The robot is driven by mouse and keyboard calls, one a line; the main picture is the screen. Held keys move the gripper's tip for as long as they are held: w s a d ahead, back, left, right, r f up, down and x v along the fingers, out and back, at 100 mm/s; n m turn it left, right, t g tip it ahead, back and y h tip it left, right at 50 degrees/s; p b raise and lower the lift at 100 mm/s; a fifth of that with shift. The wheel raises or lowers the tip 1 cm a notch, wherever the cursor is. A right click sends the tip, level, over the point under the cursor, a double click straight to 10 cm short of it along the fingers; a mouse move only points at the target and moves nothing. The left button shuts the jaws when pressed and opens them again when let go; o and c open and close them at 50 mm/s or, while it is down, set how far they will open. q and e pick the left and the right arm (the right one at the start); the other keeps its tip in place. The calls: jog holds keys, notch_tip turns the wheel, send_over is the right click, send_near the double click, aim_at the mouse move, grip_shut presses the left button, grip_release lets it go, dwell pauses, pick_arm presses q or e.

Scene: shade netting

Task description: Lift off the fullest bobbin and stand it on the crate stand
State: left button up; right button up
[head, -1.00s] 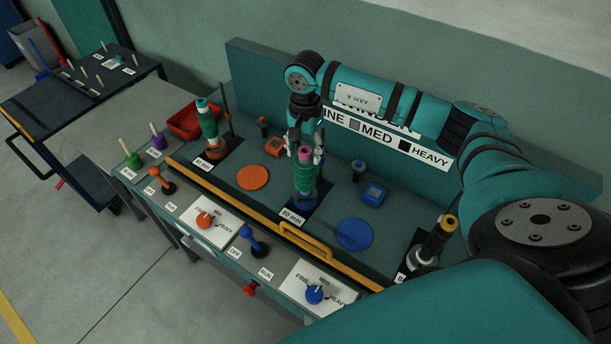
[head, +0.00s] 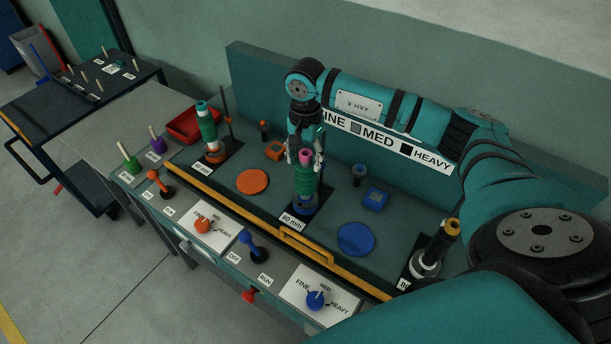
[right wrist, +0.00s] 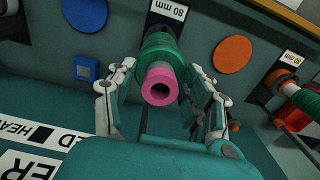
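The middle bobbin, pink with thick green thread (head: 304,182), stands upright on a blue-based spindle at the 80 mm plate. My right gripper (head: 305,160) is above it, pointing down. In the right wrist view its two fingers (right wrist: 162,72) are spread on either side of the pink bobbin end (right wrist: 160,84), with gaps showing. A second bobbin with green thread and a teal top (head: 207,124) stands on the orange-based spindle at left. A third, dark bobbin with a yellow top (head: 440,238) stands at right. My left gripper is out of view. I cannot tell which thing is the crate stand.
A dark table with several upright pegs (head: 100,75) stands at back left. A red tray (head: 184,127) sits behind the left spindle. A yellow rail (head: 230,214) runs along the bench front, before orange and blue levers and dials. A thin rod (head: 226,115) rises beside the left bobbin.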

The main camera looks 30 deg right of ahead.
grip_shut()
jog(key=shift+r+p, duration=0.3)
jog(key=shift+r, duration=0.6)
notch_tip(320, 180, up, 9)
jog(key=p, duration=0.4)
jog(key=shift+p, duration=0.3)
dwell(1.0)
dwell(0.4)
jog(key=shift+r+p, duration=0.95)
jog(key=shift+r, duration=0.95)
